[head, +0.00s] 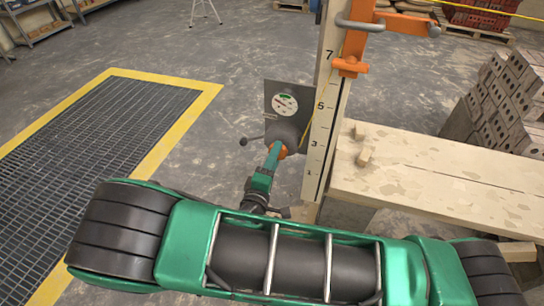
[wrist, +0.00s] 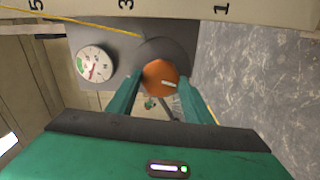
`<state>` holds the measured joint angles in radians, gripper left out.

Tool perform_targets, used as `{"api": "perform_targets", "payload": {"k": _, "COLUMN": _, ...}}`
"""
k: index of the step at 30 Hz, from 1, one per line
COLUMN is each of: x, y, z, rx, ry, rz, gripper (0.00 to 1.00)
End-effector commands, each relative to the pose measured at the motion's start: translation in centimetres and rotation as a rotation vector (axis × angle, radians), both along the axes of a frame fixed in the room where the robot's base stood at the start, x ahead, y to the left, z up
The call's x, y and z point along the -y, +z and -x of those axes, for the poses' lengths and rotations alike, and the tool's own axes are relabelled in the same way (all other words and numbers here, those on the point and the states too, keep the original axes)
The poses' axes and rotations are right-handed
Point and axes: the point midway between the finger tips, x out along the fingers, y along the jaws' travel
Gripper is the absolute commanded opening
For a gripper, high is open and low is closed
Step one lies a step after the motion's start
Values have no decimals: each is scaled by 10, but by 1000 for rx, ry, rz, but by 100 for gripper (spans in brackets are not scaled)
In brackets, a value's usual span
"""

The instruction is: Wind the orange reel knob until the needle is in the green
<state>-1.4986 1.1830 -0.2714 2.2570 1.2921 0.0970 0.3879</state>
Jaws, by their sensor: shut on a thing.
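The orange reel knob (wrist: 160,77) sits on a dark round reel on a grey plate, with a pale mark on its face. In the head view the knob (head: 278,151) shows just past my gripper. My gripper (wrist: 161,76) has its two green fingers shut on opposite sides of the knob. The round white gauge (wrist: 95,64) is beside the reel; in the head view the gauge (head: 285,104) is above it. Its green band lies along the left in the wrist view. The red needle points roughly downward there, seemingly outside the green; the exact tip is too small to tell.
A white numbered post (head: 325,110) with orange fittings stands right of the reel. A plank bench (head: 430,180) and stacked blocks (head: 510,100) are farther right. A yellow-edged floor grate (head: 95,130) lies left.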

Motion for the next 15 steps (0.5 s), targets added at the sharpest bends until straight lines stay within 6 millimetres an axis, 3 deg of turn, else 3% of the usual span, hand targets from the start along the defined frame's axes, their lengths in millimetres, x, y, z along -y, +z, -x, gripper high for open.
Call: {"api": "perform_targets", "payload": {"k": 15, "x": -3, "y": -2, "z": 1, "rx": 25, "ry": 7, "rz": -87, "gripper": 24}}
